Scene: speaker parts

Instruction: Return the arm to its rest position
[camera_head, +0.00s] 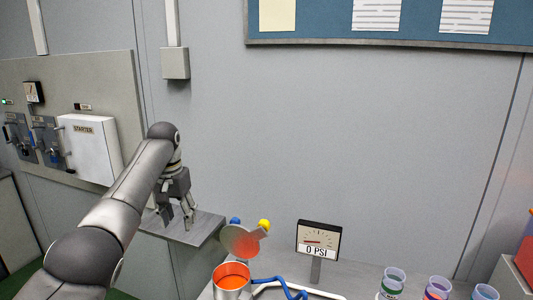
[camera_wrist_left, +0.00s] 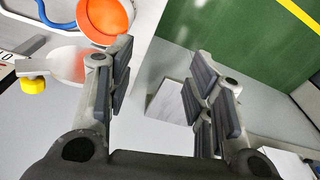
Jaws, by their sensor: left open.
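My left arm reaches in from the left in the head view. Its gripper (camera_head: 177,215) hangs over a small grey shelf (camera_head: 205,226), to the left of the bench with the gauge. My right gripper is not in view.
A white starter box (camera_head: 90,148) is on the wall panel at left. Green floor (camera_wrist_left: 222,40) shows beside the bench.

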